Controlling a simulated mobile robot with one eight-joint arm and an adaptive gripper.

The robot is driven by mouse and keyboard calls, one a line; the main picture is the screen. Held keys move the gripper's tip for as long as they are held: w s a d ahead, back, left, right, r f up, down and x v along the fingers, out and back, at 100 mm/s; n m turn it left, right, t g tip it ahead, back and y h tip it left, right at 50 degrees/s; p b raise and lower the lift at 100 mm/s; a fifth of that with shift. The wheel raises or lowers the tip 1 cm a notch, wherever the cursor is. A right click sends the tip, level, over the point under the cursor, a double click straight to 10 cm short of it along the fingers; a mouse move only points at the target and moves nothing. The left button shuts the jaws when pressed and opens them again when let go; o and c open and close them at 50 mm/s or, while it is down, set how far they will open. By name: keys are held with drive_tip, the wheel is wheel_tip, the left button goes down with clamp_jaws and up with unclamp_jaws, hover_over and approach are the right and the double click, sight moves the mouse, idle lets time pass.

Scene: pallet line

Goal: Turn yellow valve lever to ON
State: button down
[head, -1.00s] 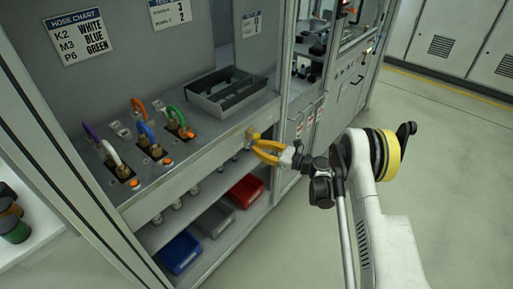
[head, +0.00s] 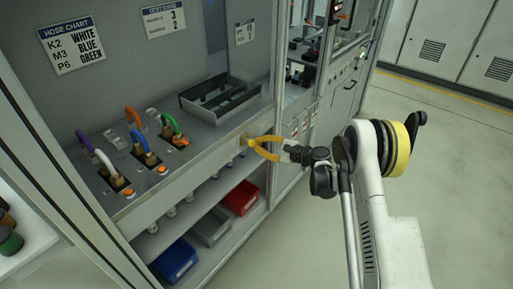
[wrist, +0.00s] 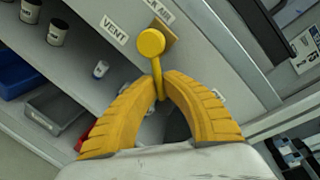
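The yellow valve lever (wrist: 157,75) shows in the wrist view, with a round yellow knob (wrist: 151,42) at its upper end, in front of a brown plate on the grey panel. My gripper (wrist: 162,84) has its two yellow fingers closed in on the lever's lower part from both sides. In the head view my gripper (head: 250,142) is at the front edge of the bench, and the lever cannot be told apart from the yellow fingers. No ON mark is readable.
A VENT label (wrist: 114,30) is left of the lever; another label above is partly hidden. Coloured hoses (head: 139,140) and a grey tray (head: 220,100) are on the bench. Red (head: 240,198) and blue (head: 176,260) bins stand on the shelf below. The floor at right is clear.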

sight(253, 133)
drive_tip(key=n, duration=0.1)
drive_tip(key=r+n, duration=0.1)
drive_tip(key=n, duration=0.1)
drive_tip(key=shift+w+d+r+h, duration=0.3)
drive_tip(key=shift+h, duration=0.1)
drive_tip(key=shift+w+d+r+n+t+h, duration=0.15)
drive_tip(key=shift+r+n+t, duration=0.25)
drive_tip(key=shift+n, duration=0.4)
drive_tip(key=shift+a+r+n+t+h, duration=0.15)
drive_tip(key=shift+r+n+t, duration=0.2)
drive_tip(key=shift+n, duration=0.45)
drive_tip(key=shift+d+r, duration=0.1)
drive_tip(key=c, duration=1.5)
unclamp_jaws()
drive_tip(key=shift+c, duration=0.2)
drive_tip(key=v, duration=1.2)
drive_tip(key=shift+r, duration=0.1)
